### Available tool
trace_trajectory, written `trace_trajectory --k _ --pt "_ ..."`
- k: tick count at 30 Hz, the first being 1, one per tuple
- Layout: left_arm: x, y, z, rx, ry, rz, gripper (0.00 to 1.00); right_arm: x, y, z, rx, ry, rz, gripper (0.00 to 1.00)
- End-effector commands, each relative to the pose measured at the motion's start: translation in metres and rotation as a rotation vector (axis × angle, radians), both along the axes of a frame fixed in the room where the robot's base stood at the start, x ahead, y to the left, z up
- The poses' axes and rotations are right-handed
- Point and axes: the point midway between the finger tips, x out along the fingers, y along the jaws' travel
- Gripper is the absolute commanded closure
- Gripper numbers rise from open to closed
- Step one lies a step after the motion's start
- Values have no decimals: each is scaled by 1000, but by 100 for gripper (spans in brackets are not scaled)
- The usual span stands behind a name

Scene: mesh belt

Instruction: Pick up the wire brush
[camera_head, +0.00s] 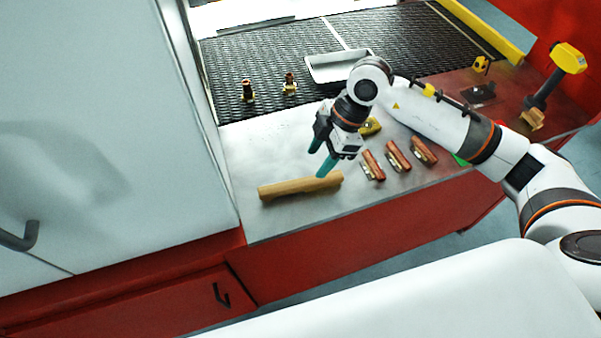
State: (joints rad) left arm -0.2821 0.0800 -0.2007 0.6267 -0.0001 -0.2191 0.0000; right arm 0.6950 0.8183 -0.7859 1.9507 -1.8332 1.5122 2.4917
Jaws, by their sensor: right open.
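A long tan wooden piece, likely the wire brush (300,186), lies at the front left of the grey metal ledge (260,150); I cannot make out bristles on it. My right gripper (320,158) reaches in from the right and points down, just above and behind the brush's right end. Its two teal fingers are apart, with nothing seen between them. Whether a fingertip touches the brush I cannot tell. My left gripper is out of view.
Several copper-coloured parts (397,155) lie right of the gripper, with a yellow item (370,127) behind them. A grey tray (338,66) and two brass fittings (290,83) stand on the dark mesh belt (275,60). A yellow-headed device (568,57) stands far right.

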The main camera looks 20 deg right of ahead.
Motion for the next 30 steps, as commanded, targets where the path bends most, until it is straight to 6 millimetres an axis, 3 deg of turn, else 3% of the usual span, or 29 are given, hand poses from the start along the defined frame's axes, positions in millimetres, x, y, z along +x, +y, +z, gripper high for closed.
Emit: trace_trajectory --k 6,9,14,20,30 --pt "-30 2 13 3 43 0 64 1 15 -32 3 3 1 49" --pt "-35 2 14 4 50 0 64 1 18 -39 4 0 1 49" --pt "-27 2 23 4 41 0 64 3 21 -51 3 3 1 49" --pt "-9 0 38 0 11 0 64 8 30 -80 3 3 1 49" --pt "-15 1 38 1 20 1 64 9 34 -92 4 -1 2 49"
